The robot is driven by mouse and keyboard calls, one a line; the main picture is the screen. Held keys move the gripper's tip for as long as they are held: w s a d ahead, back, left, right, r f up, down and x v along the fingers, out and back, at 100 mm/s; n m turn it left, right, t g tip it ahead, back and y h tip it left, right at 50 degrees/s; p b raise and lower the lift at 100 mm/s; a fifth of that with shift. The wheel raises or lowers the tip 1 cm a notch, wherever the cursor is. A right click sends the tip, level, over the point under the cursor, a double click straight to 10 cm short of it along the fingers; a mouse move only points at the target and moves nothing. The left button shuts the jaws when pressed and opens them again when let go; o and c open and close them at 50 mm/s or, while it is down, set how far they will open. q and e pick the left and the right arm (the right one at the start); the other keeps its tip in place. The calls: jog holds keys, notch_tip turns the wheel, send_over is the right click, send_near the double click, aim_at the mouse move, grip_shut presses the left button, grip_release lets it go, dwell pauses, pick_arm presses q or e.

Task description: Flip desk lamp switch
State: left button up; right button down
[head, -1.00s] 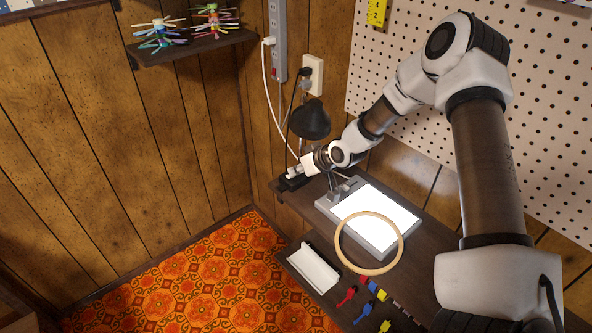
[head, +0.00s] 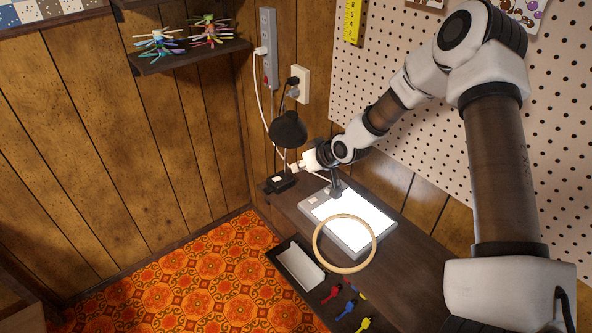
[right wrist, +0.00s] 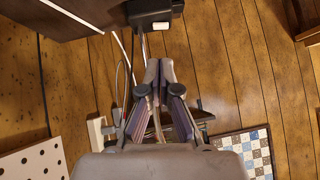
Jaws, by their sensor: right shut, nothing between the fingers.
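The desk lamp has a black shade (head: 288,130) and a black base (head: 281,184) at the far left corner of the dark table. A small white switch (head: 277,179) is on the base. The lamp base also shows in the right wrist view (right wrist: 150,10), with its white switch (right wrist: 157,26) just beyond the fingertips. My right gripper (head: 295,168) is shut and empty, a little above and to the right of the base. Its fingers (right wrist: 158,66) look apart from the switch. Whether the switch is on or off is too small to tell. My left gripper is out of view.
A glowing light box (head: 350,222) lies on the table, with a wooden hoop (head: 344,244) at its front edge. A dark tray (head: 300,265) and several coloured items are nearer. A wall outlet (head: 300,85) and cords are behind the lamp.

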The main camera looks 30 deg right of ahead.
aim_at(274, 178)
pick_arm(q)
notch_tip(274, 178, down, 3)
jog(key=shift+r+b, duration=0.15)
jog(key=shift+b, duration=0.6)
pick_arm(e)
jog(key=shift+a, duration=0.35)
jog(key=p+x, duration=0.1)
jog(key=x, duration=0.8)
jog(key=shift+w+a+f, duration=0.1)
jog(key=shift+w+f, duration=0.1)
jog(key=shift+f, duration=0.1)
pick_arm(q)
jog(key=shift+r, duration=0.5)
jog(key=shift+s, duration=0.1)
pick_arm(e)
jog(key=shift+f, duration=0.15)
